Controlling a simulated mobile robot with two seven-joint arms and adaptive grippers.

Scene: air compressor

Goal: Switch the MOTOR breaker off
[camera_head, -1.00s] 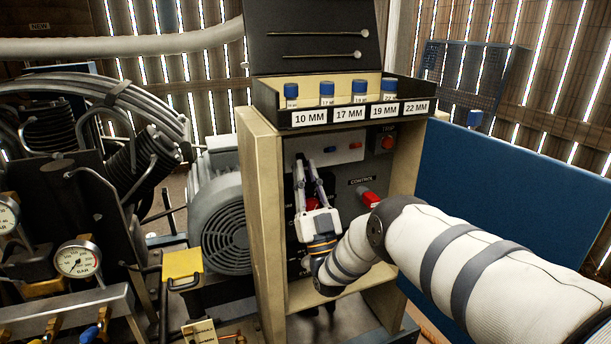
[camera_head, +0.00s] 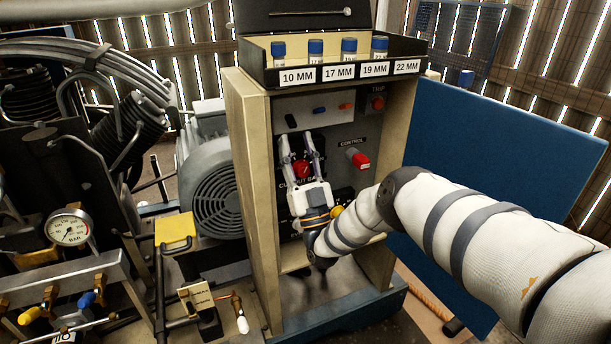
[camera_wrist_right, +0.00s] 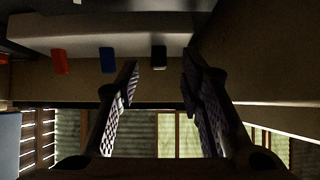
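The control cabinet's grey panel (camera_head: 335,125) carries three small toggles in a row: black (camera_head: 291,121), blue (camera_head: 320,111) and red (camera_head: 345,106). Their labels are not readable, so I cannot tell which is MOTOR. My right gripper (camera_head: 297,146) is open, its fingers pointing up just below the black toggle, apart from it. In the right wrist view the black toggle (camera_wrist_right: 158,57) shows beyond the gap between the open fingers (camera_wrist_right: 160,72); the blue (camera_wrist_right: 107,60) and red (camera_wrist_right: 60,62) ones are to its left. My left gripper is not in view.
A red round knob (camera_head: 301,170) shows behind the right gripper's fingers. A red CONTROL switch (camera_head: 358,158) and a TRIP button (camera_head: 377,103) are to the right. A socket tray (camera_head: 345,75) overhangs the panel; wooden side walls (camera_head: 249,190) flank it.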

